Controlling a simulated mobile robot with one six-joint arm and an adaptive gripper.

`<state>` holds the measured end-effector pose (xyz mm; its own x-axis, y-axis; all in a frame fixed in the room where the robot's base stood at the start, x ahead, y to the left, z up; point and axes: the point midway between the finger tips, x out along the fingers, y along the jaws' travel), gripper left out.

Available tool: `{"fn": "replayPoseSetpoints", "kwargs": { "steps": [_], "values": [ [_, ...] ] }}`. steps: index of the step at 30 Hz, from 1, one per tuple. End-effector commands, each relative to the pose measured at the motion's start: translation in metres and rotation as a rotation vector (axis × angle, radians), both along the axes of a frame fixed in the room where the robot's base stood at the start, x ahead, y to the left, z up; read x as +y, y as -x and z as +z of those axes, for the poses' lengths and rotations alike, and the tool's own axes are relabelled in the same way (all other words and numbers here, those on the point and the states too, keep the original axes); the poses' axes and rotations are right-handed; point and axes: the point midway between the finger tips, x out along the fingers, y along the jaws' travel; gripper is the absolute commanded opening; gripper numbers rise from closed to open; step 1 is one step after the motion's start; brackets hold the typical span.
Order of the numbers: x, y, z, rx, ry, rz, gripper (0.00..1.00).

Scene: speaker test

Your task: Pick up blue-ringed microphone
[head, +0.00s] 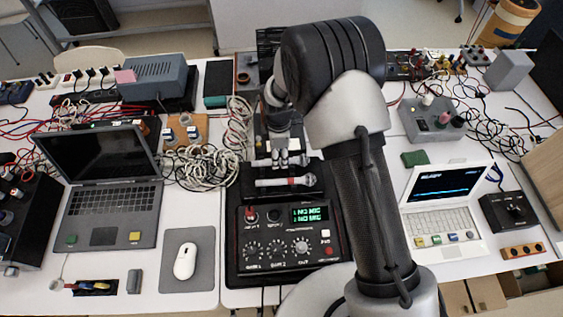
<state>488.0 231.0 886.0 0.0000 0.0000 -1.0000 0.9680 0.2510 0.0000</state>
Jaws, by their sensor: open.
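A microphone (283,182) with a pale body, a reddish ring and a grey head lies just behind the black mixer box. A second pale, slender thing (262,163), perhaps another microphone, lies behind it, partly covered by my gripper. I cannot make out a blue ring on either one. My gripper (281,158) points down over this spot, open, with nothing seen between its fingers. Its fingertips are small here, and I cannot tell whether they touch anything.
The mixer box (236,262) has knobs and a green display reading "NO MIC". An open dark laptop (122,215) and a mouse (185,261) are left. A white laptop (440,221) is right. Tangled cables (210,165) lie left of the gripper. My arm hides the table's middle right.

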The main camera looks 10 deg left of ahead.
Motion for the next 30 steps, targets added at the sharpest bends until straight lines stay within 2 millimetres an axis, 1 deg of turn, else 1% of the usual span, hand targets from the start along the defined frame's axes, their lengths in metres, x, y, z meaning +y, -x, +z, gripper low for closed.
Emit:
{"fn": "replayPoseSetpoints", "kwargs": {
  "steps": [1,4,6,12,30],
  "values": [
    [0.000,0.002,-0.012,0.003,0.002,0.000,0.41],
    [0.000,0.001,-0.024,0.001,0.000,0.000,0.41],
    [0.000,0.001,-0.027,0.000,0.000,0.000,0.41],
    [0.000,0.000,-0.026,-0.001,0.000,0.000,0.40],
    [0.000,0.001,-0.026,0.000,0.000,0.000,0.00]
  ]
}}
